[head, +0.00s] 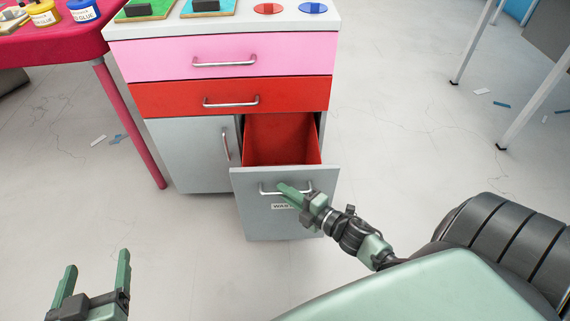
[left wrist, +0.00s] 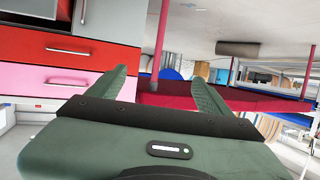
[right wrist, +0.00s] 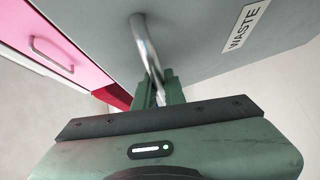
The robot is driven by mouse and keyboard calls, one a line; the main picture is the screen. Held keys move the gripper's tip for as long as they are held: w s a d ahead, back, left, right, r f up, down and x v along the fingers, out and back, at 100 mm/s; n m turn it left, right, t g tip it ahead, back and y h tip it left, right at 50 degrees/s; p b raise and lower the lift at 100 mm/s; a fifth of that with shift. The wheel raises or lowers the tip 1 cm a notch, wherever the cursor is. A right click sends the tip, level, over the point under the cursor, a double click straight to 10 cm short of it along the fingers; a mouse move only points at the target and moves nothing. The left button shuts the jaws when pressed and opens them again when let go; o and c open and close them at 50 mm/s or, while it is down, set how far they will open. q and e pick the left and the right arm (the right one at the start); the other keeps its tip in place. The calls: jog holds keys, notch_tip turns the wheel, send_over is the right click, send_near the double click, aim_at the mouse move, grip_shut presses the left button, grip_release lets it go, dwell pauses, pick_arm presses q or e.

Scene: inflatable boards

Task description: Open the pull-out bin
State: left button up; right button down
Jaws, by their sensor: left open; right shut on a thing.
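The pull-out bin (head: 250,220) is a grey front with a metal bar handle and a label, standing well out from the cabinet. Its red inside (head: 280,140) shows from above and looks empty. The right wrist view shows the grey front (right wrist: 205,35) with the label WASTE (right wrist: 245,25). My right gripper (head: 285,190) is shut on the bin's handle (right wrist: 145,45). My left gripper (head: 95,275) is open and empty, low at the left and apart from the cabinet; its fingers also show in the left wrist view (left wrist: 160,90).
The cabinet has a pink drawer (head: 150,62), a red drawer (head: 180,98) and a grey door (head: 185,150), all shut. A dark red table (head: 50,48) with glue pots stands at the left. Small scraps lie on the floor. Floor before the bin is clear.

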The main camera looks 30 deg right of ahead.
pick_arm(q)
jog(key=s+a+f+g+y+p, duration=0.1)
jog(key=s+a+f+g, duration=0.1)
jog(key=s+f+g, duration=0.2)
notch_tip(320, 180, down, 2)
jog(key=shift+s+f, duration=0.1)
jog(key=shift+s, duration=0.25)
pick_arm(e)
jog(key=s+a, duration=0.3)
jog(key=s, duration=0.2)
jog(key=shift+s+a, duration=0.1)
jog(key=c, duration=1.8)
grip_release()
jog(key=shift+s, duration=0.1)
pick_arm(q)
jog(key=s+a+f+g+y+p, duration=0.1)
jog(key=s+a+f+g, duration=0.1)
jog(key=s, duration=0.3)
jog(key=shift+s+f+g, duration=0.25)
jog(key=shift+f+g, duration=0.35)
jog(key=shift+g, duration=0.1)
pick_arm(e)
jog(key=v, duration=0.7)
jog(key=shift+s+r, duration=0.1)
jog(key=shift+s, duration=0.2)
